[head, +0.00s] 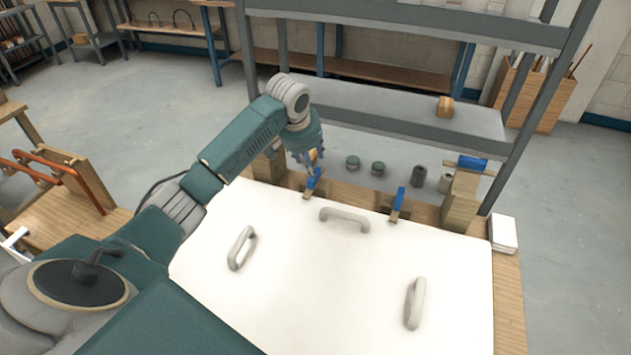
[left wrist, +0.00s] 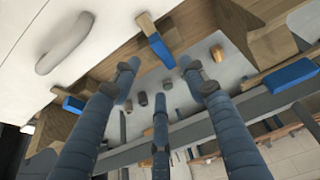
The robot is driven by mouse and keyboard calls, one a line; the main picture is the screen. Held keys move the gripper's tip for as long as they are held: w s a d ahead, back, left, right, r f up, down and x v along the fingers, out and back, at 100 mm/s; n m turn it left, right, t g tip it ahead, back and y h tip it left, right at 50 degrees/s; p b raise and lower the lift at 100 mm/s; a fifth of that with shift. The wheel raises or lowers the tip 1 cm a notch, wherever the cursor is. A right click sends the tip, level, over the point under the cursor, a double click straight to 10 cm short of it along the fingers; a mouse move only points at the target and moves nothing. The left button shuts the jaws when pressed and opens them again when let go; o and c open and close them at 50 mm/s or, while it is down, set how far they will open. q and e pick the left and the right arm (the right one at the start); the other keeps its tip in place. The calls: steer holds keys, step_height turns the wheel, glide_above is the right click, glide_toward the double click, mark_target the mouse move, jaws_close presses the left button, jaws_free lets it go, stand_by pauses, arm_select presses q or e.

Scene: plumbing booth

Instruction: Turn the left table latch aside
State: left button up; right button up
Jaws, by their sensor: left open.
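The left table latch (head: 312,181), a blue handle piece, is at the far edge of the white panel (head: 300,270). In the left wrist view this latch (left wrist: 160,48) shows a wooden part at its end and lies just beyond my fingertips, roughly between them in the picture. My left gripper (head: 312,160) is open over the latch, fingers pointing down. Its spread fingers (left wrist: 158,72) hold nothing; I cannot tell if they touch the latch. The right table latch (head: 398,203) lies further right on the same edge. My right gripper is not in view.
The panel has several grey handles, one (head: 345,218) between the latches. A wooden post (head: 460,200) with a blue clamp (head: 472,163) stands right. A grey shelf rack (head: 400,110) rises behind.

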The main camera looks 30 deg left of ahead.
arm_select(q)
steer(key=x, duration=1)
steer(key=shift+f+p, duration=0.1)
steer(key=shift+p, duration=0.3)
jaws_close()
